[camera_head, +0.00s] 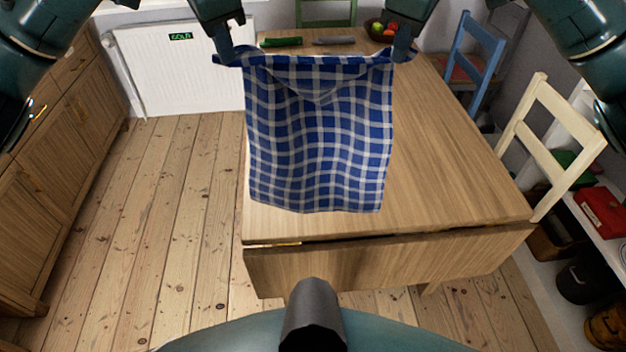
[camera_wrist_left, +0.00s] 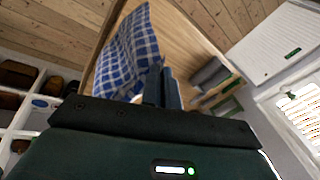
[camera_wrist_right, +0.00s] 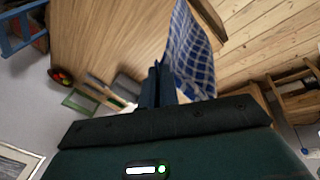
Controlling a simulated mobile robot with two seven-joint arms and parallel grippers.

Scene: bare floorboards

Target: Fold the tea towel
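The tea towel (camera_head: 318,135) is blue and white checked. It hangs between my two grippers above the wooden table (camera_head: 440,170), its top edge slightly slack and a fold drooping in the middle. My left gripper (camera_head: 228,58) is shut on the towel's top left corner. My right gripper (camera_head: 402,52) is shut on its top right corner. The towel also shows in the left wrist view (camera_wrist_left: 128,55) and in the right wrist view (camera_wrist_right: 192,55). Whether its lower edge touches the tabletop I cannot tell.
A fruit bowl (camera_head: 381,30), a green item (camera_head: 282,41) and a grey item (camera_head: 334,40) lie at the table's far end. A blue chair (camera_head: 474,60) and a cream chair (camera_head: 552,135) stand at the right. The tabletop right of the towel is clear.

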